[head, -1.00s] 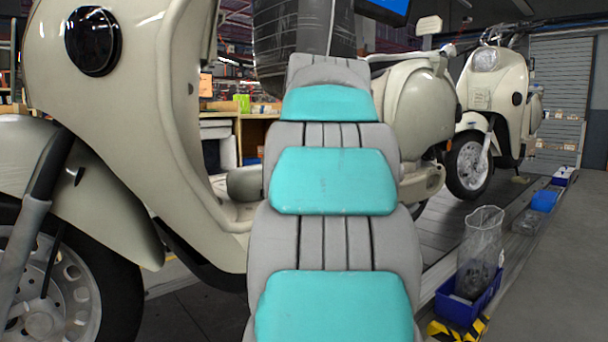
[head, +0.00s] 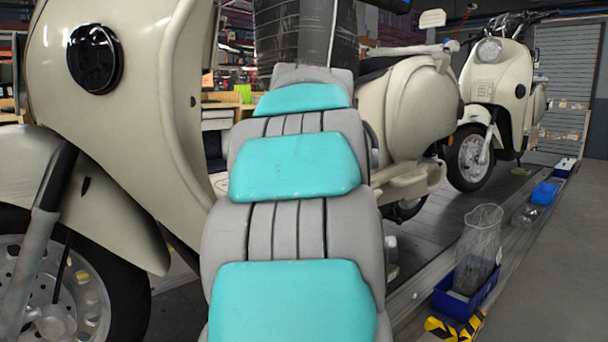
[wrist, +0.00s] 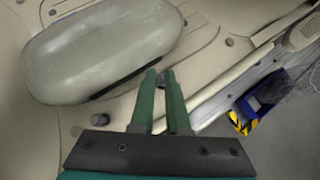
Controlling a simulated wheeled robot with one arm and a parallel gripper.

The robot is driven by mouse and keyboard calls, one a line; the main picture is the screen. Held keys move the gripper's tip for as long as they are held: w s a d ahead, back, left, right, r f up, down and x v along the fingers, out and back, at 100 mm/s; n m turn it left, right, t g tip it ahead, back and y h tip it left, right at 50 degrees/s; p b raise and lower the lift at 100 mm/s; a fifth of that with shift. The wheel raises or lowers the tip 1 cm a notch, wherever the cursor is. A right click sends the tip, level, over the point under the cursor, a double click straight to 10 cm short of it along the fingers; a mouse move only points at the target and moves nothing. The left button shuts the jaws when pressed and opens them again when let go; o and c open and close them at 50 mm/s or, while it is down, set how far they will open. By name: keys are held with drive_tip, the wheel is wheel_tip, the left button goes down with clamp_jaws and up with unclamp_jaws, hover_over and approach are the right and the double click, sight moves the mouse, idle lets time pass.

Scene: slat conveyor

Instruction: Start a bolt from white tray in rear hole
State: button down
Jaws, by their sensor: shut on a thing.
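In the wrist view my gripper (wrist: 159,73) has its two green fingers close together over the beige footboard (wrist: 205,65) of the near scooter. A small dark piece, seemingly a bolt (wrist: 160,80), shows between the fingertips, and the fingers are shut on it. Dark round spots (wrist: 100,119) (wrist: 230,42) mark the footboard; I cannot tell which are holes or which is the rear hole. In the head view my arm hides the gripper and much of the footboard. A small white tray (head: 566,162) stands far off at the right along the conveyor edge.
A rounded grey-beige body part (wrist: 105,50) rises just left of the fingers. The near scooter's front shield (head: 130,110) stands left of my arm. A blue bin (head: 470,290) with a clear bag and a blue tray (head: 545,193) line the conveyor's right edge. Open floor lies right.

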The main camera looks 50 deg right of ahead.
drive_tip(key=shift+s+f+p, duration=0.1)
drive_tip(key=shift+f+p, duration=0.2)
drive_tip(key=shift+p, duration=0.8)
drive_tip(key=shift+s+f, duration=0.1)
drive_tip(key=shift+f, duration=0.15)
drive_tip(key=c, duration=0.8)
unclamp_jaws()
drive_tip(key=shift+c, duration=0.2)
drive_tip(key=shift+d, duration=0.1)
drive_tip(key=shift+r, duration=0.15)
drive_tip(key=shift+r, duration=0.1)
drive_tip(key=shift+s+r, duration=0.15)
drive_tip(key=shift+r, duration=0.05)
drive_tip(key=p+v, duration=0.1)
drive_tip(key=v, duration=0.6)
drive_tip(key=shift+a, duration=0.25)
